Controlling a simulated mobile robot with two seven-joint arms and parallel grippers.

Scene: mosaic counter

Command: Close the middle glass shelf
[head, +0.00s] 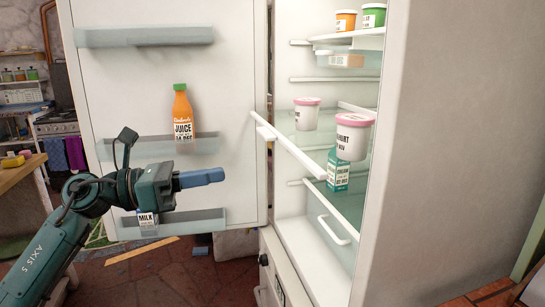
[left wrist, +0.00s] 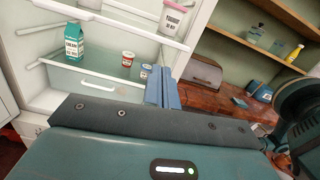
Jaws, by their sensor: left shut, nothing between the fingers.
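The middle glass shelf (head: 290,150) of the open fridge juts out past the shelves above it, its white front edge facing the door side. Two pink-lidded yogurt tubs, one nearer (head: 353,138) and one farther back (head: 306,115), stand on it. In the left wrist view the shelf's white edge (left wrist: 120,24) crosses the top, with a tub (left wrist: 173,20) on it. My left gripper (head: 222,175) is shut and empty, in front of the open door, left of the shelf edge and apart from it. Its blue fingers (left wrist: 162,90) also show in the left wrist view. My right gripper is out of view.
The open fridge door (head: 230,80) stands behind my left arm, with a juice bottle (head: 182,115) and a milk carton (head: 147,217) in its bins. A teal carton (head: 338,172) stands below the middle shelf. A drawer handle (head: 334,230) sits lower down.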

